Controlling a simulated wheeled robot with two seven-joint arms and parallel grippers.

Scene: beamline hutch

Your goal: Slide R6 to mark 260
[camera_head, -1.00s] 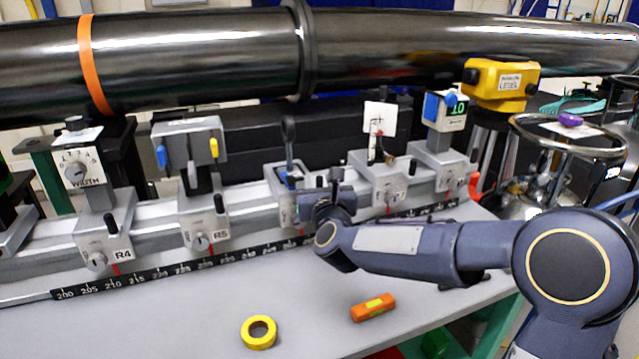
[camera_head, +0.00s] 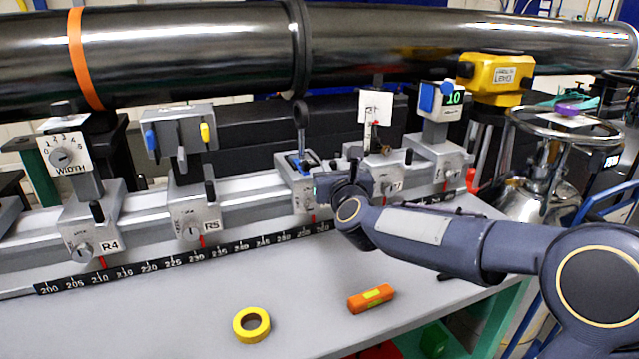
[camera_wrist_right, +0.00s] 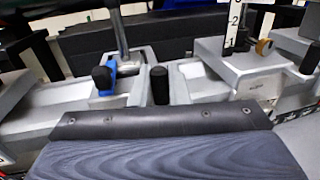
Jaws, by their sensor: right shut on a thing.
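R6 is the grey carriage (camera_head: 297,168) on the rail, with a blue clamp and an upright rod; its label is hidden behind my right gripper. The gripper (camera_head: 325,188) is shut at R6's right side on its black peg (camera_wrist_right: 160,85), which stands just beyond the gripper body in the right wrist view. The fingertips are hidden there. R6's red pointer (camera_head: 312,219) stands over the black scale strip (camera_head: 180,262), somewhere in the high 250s; the figures there are too small to read surely. My left gripper is not in view.
R5 (camera_head: 195,210) and R4 (camera_head: 95,225) sit left on the rail. Another carriage (camera_head: 380,170) with a white target card stands close to the right of R6. Yellow tape (camera_head: 240,332) and an orange block (camera_head: 371,298) lie on the bench in front.

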